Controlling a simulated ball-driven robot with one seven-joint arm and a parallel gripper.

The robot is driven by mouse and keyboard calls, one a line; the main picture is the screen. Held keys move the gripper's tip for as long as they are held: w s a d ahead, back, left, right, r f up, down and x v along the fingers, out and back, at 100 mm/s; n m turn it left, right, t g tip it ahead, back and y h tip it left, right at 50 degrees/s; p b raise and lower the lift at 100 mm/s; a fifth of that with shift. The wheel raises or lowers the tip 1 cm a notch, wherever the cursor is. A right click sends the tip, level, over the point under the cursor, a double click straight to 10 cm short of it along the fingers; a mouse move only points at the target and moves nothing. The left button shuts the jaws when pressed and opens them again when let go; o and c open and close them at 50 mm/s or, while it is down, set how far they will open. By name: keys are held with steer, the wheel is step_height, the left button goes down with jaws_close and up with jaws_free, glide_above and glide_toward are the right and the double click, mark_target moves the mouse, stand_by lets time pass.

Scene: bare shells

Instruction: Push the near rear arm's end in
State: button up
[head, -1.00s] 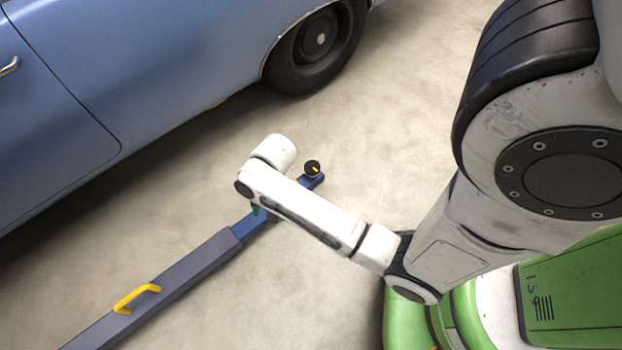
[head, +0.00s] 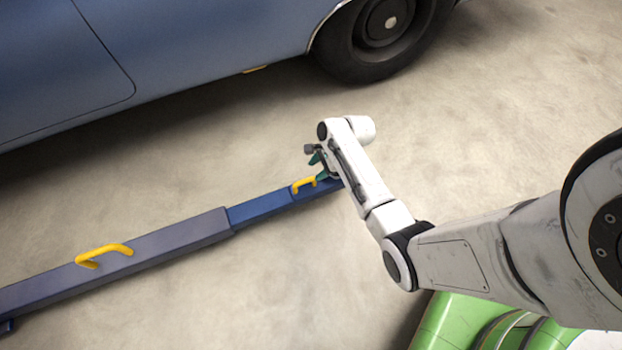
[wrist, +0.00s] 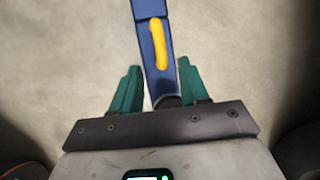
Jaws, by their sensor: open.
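The lift arm lies low over the floor, running from lower left to the middle of the head view. Its grey outer sleeve (head: 160,248) carries a yellow handle (head: 105,253). A narrower blue inner section (head: 262,206) sticks out of the sleeve, with a small yellow handle (head: 303,185) near its end. My gripper (head: 317,166) is beside that handle. In the wrist view its teal fingers (wrist: 159,68) are open, one on each side of the blue section (wrist: 147,45). A dark round piece (wrist: 168,101) shows between the finger bases. My wrist hides the arm's tip in the head view.
A blue car (head: 210,50) stands behind the lift arm, its wheel (head: 385,35) at the top. Bare concrete floor (head: 470,130) is clear to the right of my gripper and between car and lift arm.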

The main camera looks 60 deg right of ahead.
mark_target(306, 180)
steer(key=b+x, duration=0.3)
steer(key=x, duration=0.4)
steer(key=shift+w+a+f+b, duration=0.1)
steer(key=shift+b, duration=0.2)
jaws_close()
stand_by(0.4)
